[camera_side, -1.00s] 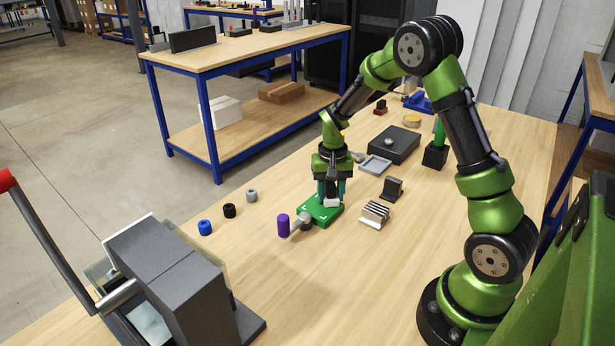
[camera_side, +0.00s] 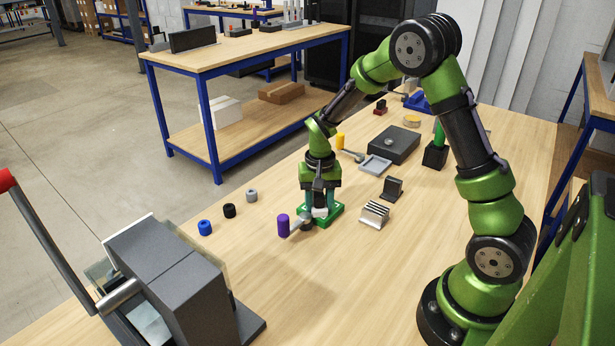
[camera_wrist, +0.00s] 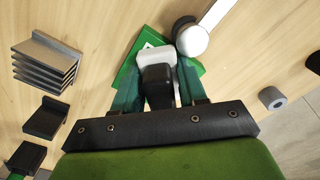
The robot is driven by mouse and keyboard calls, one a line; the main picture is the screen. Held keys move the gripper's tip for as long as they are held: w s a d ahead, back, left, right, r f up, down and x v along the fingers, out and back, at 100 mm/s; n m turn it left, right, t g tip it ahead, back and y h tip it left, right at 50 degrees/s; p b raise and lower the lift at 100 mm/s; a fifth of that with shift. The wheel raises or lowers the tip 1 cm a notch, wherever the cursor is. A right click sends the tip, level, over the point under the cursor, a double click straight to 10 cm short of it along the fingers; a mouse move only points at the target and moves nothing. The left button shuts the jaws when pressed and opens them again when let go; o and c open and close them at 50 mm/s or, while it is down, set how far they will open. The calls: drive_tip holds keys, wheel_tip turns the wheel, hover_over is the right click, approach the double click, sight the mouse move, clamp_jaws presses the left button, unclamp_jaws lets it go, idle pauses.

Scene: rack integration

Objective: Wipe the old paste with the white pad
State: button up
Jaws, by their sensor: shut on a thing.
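My gripper (camera_side: 320,206) is low over the green board (camera_side: 337,211), shut on the white pad (camera_side: 320,213). In the wrist view the gripper (camera_wrist: 158,72) has its two teal fingers on either side of the pad's black grip (camera_wrist: 157,88). The white pad (camera_wrist: 155,56) sticks out beyond the grip, over the green board (camera_wrist: 126,72). The pad is at the board's surface or just above it; I cannot tell if it touches. No old paste can be made out; the pad and fingers cover the middle of the board.
A tool with a purple end (camera_side: 284,225) and a round grey head (camera_wrist: 191,39) lies against the board's edge, close to the pad. A finned heatsink (camera_side: 375,213) and a black bracket (camera_side: 393,188) stand to the right. Several small knobs (camera_side: 229,211) lie left.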

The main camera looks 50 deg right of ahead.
drive_tip(key=d, duration=0.5)
wheel_tip(320, 180, up, 8)
drive_tip(key=shift+r, duration=0.2)
idle(0.4)
idle(0.4)
